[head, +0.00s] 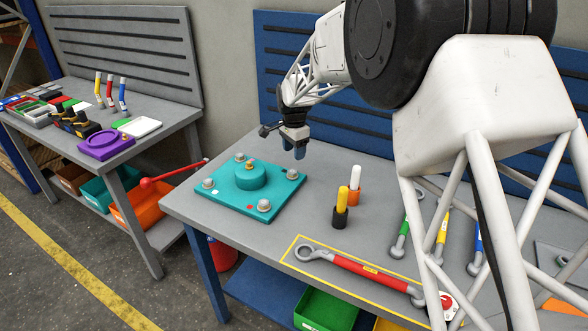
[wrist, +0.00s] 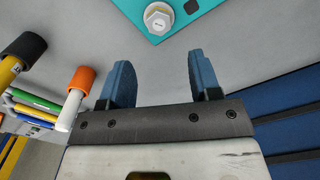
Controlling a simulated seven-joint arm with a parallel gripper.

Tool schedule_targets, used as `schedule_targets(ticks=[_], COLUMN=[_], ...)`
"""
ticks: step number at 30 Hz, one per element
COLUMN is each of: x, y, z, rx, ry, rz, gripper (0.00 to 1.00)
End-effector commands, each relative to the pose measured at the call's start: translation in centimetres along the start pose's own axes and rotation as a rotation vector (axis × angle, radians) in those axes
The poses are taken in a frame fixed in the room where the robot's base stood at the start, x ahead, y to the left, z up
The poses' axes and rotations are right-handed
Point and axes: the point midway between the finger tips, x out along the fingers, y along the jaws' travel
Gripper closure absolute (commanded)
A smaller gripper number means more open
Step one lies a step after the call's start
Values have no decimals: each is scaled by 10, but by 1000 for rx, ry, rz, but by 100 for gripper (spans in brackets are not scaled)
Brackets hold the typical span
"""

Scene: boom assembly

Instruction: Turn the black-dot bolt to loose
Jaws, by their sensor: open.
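A teal plate (head: 232,198) lies on the grey workbench with a round teal boss in its middle and grey bolts at its corners. A black mark on the plate (wrist: 218,4) shows beside one bolt (wrist: 158,18) in the wrist view. This appears to be the right-hand corner bolt (head: 292,174) in the head view; the mark is too small to make out there. My gripper (head: 294,152) is above the bench near that bolt, apart from it. In the wrist view its blue fingers (wrist: 160,75) are spread with nothing between them.
A red-handled wrench (head: 360,268) lies in a yellow outline at the bench's front. A yellow-and-black peg (head: 341,205) and a white-and-orange peg (head: 355,185) stand right of the plate. Several coloured wrenches lie farther right. The blue back panel (head: 275,75) rises behind.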

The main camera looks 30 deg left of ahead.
Motion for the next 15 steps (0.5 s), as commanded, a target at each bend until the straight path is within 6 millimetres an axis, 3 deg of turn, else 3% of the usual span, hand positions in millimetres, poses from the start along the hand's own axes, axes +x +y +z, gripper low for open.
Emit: schedule_targets(ticks=[15], x=[6], y=[0], z=[0], rx=[2], ry=[0], rz=[1], gripper=[43])
